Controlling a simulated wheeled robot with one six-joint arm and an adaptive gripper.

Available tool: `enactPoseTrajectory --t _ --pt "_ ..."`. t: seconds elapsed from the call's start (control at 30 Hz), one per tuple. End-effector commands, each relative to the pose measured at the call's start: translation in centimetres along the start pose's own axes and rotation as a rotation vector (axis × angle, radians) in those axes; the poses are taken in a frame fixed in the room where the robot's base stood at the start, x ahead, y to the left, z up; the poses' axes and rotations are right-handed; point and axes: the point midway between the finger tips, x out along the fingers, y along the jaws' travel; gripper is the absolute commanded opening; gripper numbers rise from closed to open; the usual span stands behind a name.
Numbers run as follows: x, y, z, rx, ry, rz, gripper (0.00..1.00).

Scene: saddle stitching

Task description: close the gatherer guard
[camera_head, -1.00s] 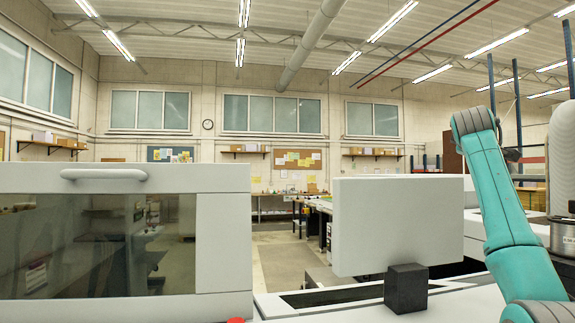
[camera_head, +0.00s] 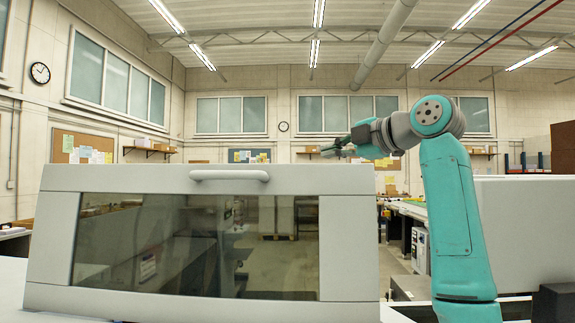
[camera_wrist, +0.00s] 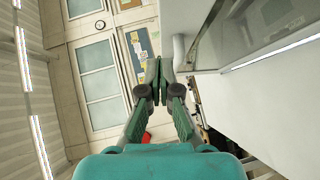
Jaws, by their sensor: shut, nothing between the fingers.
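The guard, a light grey panel with a wide dark see-through window (camera_head: 200,245), stands at the left and middle of the head view. Its pale bar handle (camera_head: 229,175) runs along the top edge. I cannot tell from these views how far open the guard is. My gripper (camera_head: 326,151) is shut and empty, pointing left, above and to the right of the handle. In the wrist view my gripper (camera_wrist: 159,62) has its fingertips together. The window (camera_wrist: 275,22) and handle (camera_wrist: 178,50) show to the upper right there, apart from the fingertips.
A plain grey panel (camera_head: 530,235) stands to the right behind my arm, with a dark block (camera_head: 555,302) at its foot. A floor gap with work tables (camera_head: 410,212) lies beyond. A small red thing (camera_wrist: 147,137) shows below the fingers in the wrist view.

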Motion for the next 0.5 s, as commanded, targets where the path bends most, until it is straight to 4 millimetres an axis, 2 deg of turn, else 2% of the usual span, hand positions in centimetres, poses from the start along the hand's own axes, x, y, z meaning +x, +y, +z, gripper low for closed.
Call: enactPoseTrajectory --t 0.17,0.5 --pt "1.7 -0.1 -0.2 -0.001 0.006 -0.003 0.00" --pt "7.9 -0.1 -0.1 0.002 0.004 -0.003 0.00"
